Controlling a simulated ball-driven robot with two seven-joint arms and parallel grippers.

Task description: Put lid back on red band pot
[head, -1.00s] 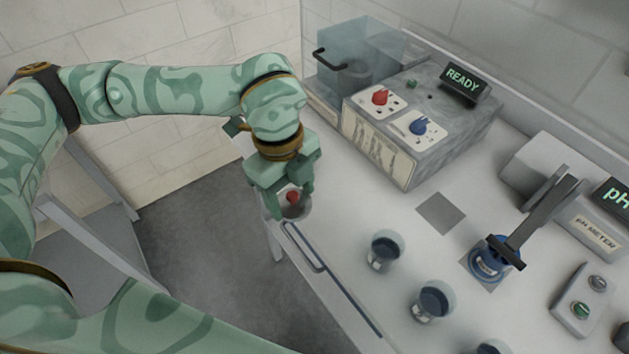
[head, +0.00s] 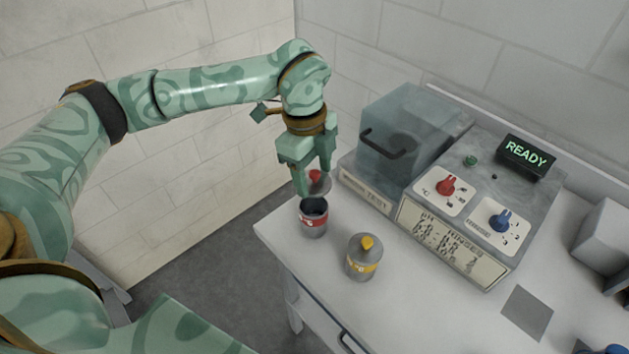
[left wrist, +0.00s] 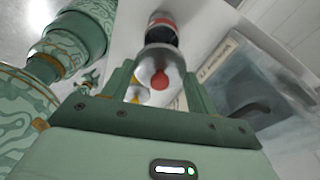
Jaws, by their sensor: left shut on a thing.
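The lid hangs tilted in the head view, just above the red band pot (head: 313,223). That pot is grey, upright and open at the top, with a dark inside, near the table's left corner. In the left wrist view the lid (left wrist: 151,70) and its red knob lie between the fingers. The red band pot (left wrist: 163,28) shows beyond them. I cannot tell whether lid and pot touch.
A yellow band pot (head: 361,262) with a yellow-knobbed lid stands close by, to the right. Behind are a clear bluish tank (head: 398,120) with a dark handle and a grey control box (head: 470,205) reading READY.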

